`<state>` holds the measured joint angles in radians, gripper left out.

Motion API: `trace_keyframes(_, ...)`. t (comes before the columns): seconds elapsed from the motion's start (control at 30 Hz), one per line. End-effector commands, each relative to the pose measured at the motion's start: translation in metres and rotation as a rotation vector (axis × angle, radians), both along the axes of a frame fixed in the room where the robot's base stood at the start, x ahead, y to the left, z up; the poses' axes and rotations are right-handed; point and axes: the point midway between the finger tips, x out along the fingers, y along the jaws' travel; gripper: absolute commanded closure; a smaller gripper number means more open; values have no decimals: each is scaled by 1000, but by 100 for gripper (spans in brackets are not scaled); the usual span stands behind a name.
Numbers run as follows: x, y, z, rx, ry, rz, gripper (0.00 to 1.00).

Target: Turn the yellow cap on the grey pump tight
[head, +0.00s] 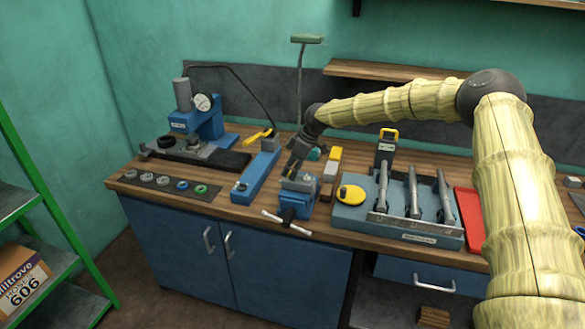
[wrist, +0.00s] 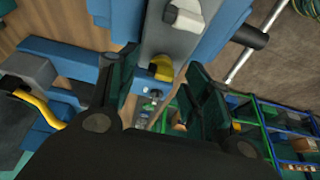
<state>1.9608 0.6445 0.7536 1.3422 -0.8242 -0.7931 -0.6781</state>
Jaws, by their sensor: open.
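The yellow cap (wrist: 163,67) shows in the wrist view at the end of a grey body (wrist: 168,32), which looks like the grey pump. The grey body sits among the blue parts of a vise (head: 298,202) at the bench's front edge. In the head view it is a grey shape (head: 301,184) on the vise, and the cap is mostly hidden by my gripper (head: 291,169). In the wrist view my gripper (wrist: 162,78) has its dark fingers apart, with the cap seen between them. I cannot tell whether either finger touches it.
Left of the vise lies a long blue unit (head: 256,178) with a yellow lever (head: 257,135). On the right are a yellow tape measure (head: 350,194) and a blue holder (head: 405,235) with upright tools. The vise's handle bar (head: 286,224) sticks out over the front edge.

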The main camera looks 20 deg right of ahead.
Motion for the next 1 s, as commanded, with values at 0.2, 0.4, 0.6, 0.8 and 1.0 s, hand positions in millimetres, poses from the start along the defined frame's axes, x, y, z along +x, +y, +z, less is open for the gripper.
trace_keyframes(0.2,0,0,0,0,0,0,78)
trace_keyframes(0.4,0,0,0,-1,-1,0,97)
trace_keyframes(0.6,0,0,0,-1,-2,-20,97)
trace_keyframes(0.8,0,0,0,-2,-3,-95,97)
trace_keyframes(1.0,-1,2,1,-3,-5,-230,97)
